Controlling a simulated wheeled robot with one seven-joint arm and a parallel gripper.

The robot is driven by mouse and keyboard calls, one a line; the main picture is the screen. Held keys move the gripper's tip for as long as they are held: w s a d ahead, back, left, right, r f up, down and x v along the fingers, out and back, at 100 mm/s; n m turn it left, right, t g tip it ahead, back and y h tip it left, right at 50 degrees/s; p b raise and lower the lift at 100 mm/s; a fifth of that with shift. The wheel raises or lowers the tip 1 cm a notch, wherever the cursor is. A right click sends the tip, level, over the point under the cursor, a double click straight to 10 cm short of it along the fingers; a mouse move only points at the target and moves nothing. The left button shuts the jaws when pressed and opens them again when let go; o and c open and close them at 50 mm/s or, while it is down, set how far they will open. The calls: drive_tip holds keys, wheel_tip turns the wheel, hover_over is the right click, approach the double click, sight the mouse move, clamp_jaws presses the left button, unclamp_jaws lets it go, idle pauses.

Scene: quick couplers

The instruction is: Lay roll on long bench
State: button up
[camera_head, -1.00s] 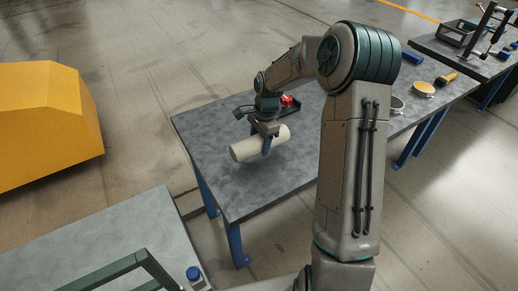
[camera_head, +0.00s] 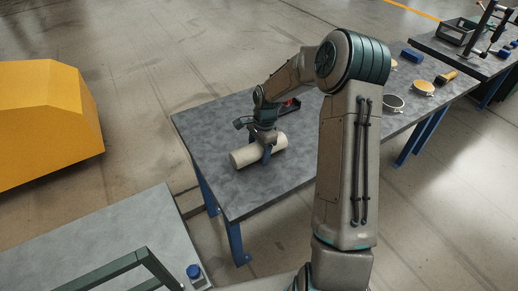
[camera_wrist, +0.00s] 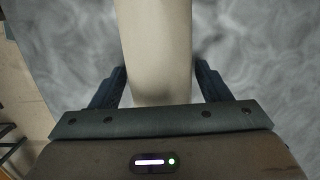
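The roll (camera_head: 245,157) is a pale cream cylinder, lying level over the near left part of the long grey bench (camera_head: 290,178). It looks to be at the bench top, though its underside is hidden. My gripper (camera_head: 267,153) is above the roll with its fingers down around its middle.
A dark tray with something red (camera_head: 291,104) lies behind my gripper. Round tins (camera_head: 423,88), a brush (camera_head: 446,79) and a blue block (camera_head: 411,55) are farther right. A lower grey table (camera_head: 120,235) stands at front left, a yellow block (camera_head: 45,120) beyond. Bench around the roll is clear.

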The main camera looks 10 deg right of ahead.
drive_tip(key=shift+r, duration=0.15)
drive_tip(key=r, duration=0.3)
drive_tip(key=d+r, duration=0.1)
drive_tip(key=r, duration=0.7)
drive_tip(key=shift+w+d+b, duration=0.3)
drive_tip(key=shift+b, duration=0.1)
drive_tip(key=s+a+r+n+t+h, duration=0.2)
drive_tip(key=s+r+n, duration=0.6)
drive_tip(key=s, duration=0.6)
drive_tip(key=s+r+n+t, duration=0.1)
drive_tip(key=s+n, duration=0.5)
drive_tip(key=s, duration=0.8)
drive_tip(key=shift+d+t, duration=0.25)
drive_tip(key=shift+t, duration=0.05)
drive_tip(key=shift+s, duration=0.1)
drive_tip(key=shift+c, duration=0.4)
